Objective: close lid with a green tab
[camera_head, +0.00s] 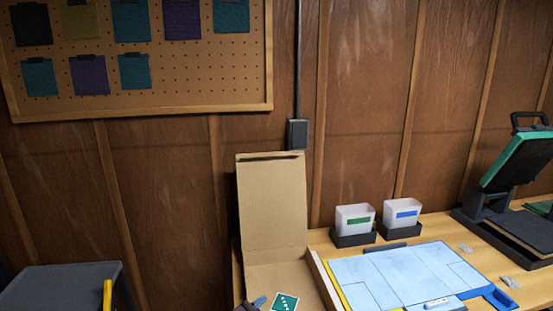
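No lid with a green tab can be made out for certain. A white bin with a green label (355,218) stands in a dark holder at the back of the table, and no lid shows on it. A cardboard box (268,205) at the table's left has its tall flap standing open against the wall. A green card with white marks (285,302) lies in the box's front, cut by the picture's lower edge. At the far right, a press with a green-edged upper plate (518,158) is tilted open. Neither gripper is in view.
A white bin with a blue label (403,212) stands beside the green-labelled one. A light-blue mat (400,272) covers the table's middle. Small grey pieces (465,247) lie right of it. A grey cart top (60,288) is lower left. A pegboard with cloth swatches hangs above.

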